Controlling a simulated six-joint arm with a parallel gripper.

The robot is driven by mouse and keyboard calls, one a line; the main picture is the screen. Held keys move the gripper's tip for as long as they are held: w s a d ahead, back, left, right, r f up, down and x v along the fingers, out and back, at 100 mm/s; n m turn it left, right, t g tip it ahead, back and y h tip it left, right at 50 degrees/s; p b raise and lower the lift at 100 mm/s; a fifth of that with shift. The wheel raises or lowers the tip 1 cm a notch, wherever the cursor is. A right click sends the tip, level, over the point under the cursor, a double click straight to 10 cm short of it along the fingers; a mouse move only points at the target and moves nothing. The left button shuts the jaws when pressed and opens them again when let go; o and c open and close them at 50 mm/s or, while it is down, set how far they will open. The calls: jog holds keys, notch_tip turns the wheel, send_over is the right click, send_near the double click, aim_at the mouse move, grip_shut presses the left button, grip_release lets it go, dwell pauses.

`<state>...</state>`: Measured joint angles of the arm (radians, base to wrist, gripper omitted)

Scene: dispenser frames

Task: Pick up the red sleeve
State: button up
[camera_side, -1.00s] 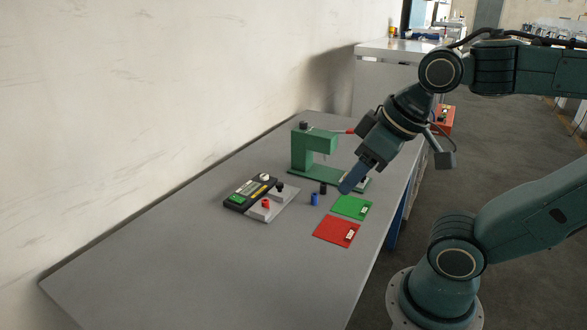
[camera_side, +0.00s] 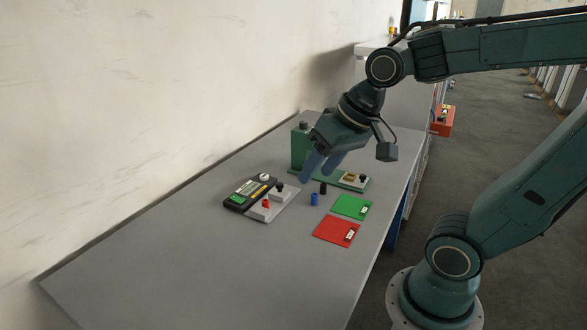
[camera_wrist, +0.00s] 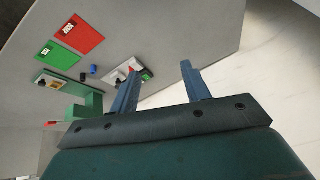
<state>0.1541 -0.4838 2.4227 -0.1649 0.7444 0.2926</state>
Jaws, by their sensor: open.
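The red sleeve (camera_side: 266,203) is a small red cylinder standing on a light grey plate (camera_side: 278,209) beside a black device. My gripper (camera_side: 315,177) is open and empty, tilted down above the table, to the right of and higher than the red sleeve. In the wrist view the two blue-grey fingers (camera_wrist: 160,70) are spread apart.
The black device (camera_side: 238,197) has a green label and a white knob. A blue sleeve (camera_side: 314,199) and a black sleeve (camera_side: 323,188) stand nearby. A green mat (camera_side: 347,207) and red mat (camera_side: 332,230) lie to the right. A green stand (camera_side: 300,150) is behind my gripper. The table's front left is clear.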

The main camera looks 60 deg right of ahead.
jog(key=w+d+f+m+y, duration=0.25)
jog(key=w+f+m, duration=0.3)
jog(key=w, duration=0.35)
jog(key=m+t+y, duration=0.2)
jog(key=m+t, duration=0.4)
jog(key=m, duration=1.7)
send_near(266, 201)
jog(key=shift+w+a+n+h, duration=0.1)
jog(key=shift+w+n+h, duration=0.05)
jog(key=shift+n+h, duration=0.1)
jog(key=shift+w, duration=0.1)
jog(key=shift+w+a+f, duration=0.25)
jog(key=shift+w+f, duration=0.05)
jog(key=shift+w, duration=0.15)
jog(key=shift+w, duration=0.1)
jog(key=shift+x, duration=3)
jog(key=shift+f, duration=0.1)
